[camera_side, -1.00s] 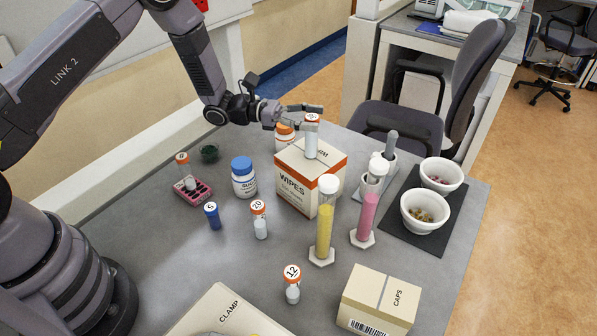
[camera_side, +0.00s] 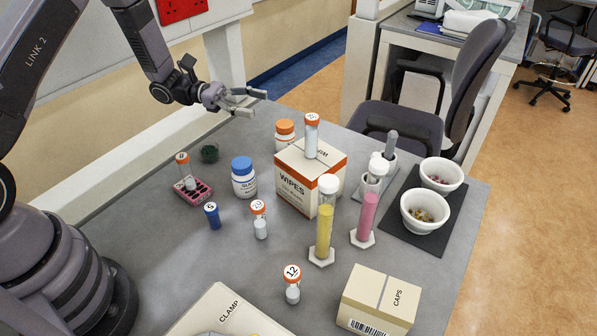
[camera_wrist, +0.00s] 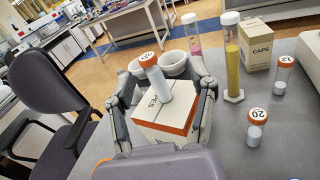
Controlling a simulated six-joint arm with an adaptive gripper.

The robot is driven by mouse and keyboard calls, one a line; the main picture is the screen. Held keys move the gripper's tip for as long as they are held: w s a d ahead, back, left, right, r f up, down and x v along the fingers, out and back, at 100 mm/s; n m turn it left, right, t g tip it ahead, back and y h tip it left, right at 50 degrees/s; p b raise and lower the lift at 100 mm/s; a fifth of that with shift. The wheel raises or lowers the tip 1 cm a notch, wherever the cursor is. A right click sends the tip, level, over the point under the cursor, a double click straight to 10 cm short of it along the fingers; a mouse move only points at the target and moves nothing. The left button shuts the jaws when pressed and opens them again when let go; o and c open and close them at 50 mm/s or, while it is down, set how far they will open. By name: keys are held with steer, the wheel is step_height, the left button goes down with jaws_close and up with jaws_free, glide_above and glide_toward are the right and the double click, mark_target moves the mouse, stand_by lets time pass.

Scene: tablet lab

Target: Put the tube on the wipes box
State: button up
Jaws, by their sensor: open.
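A clear tube (camera_side: 311,136) with an orange cap and pale contents stands upright on top of the white and orange wipes box (camera_side: 292,186). In the wrist view the tube (camera_wrist: 155,75) stands on the wipes box (camera_wrist: 150,123), seen between my gripper's fingers. My gripper (camera_side: 258,99) is open and empty, up and to the left of the box in the side view, clear of the tube. The fingers also show in the wrist view (camera_wrist: 160,92), spread apart on either side of the box.
Other capped tubes (camera_side: 260,226) (camera_side: 292,290), a blue-capped jar (camera_side: 243,181) and a pink rack (camera_side: 196,194) stand on the grey table. Yellow (camera_side: 324,232) and pink (camera_side: 367,214) cylinders stand right of the box. A caps box (camera_side: 380,303) is at the front. White bowls (camera_side: 425,224) are at right.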

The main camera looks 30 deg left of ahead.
steer(key=s+d+r+m+g+y, duration=0.3)
steer(key=s+r+m+g+y, duration=0.3)
steer(key=s+r+m, duration=0.7)
steer(key=s+a+r+m+t+y, duration=0.2)
steer(key=s+a+m+t+y, duration=0.1)
steer(key=s+a+y, duration=0.2)
steer(key=s+a+r+m+t+y, duration=0.3)
steer(key=s+a+m+y, duration=0.1)
steer(key=s, duration=0.6)
steer(key=shift+s+a+t+y, duration=0.3)
steer(key=shift+a+y, duration=0.5)
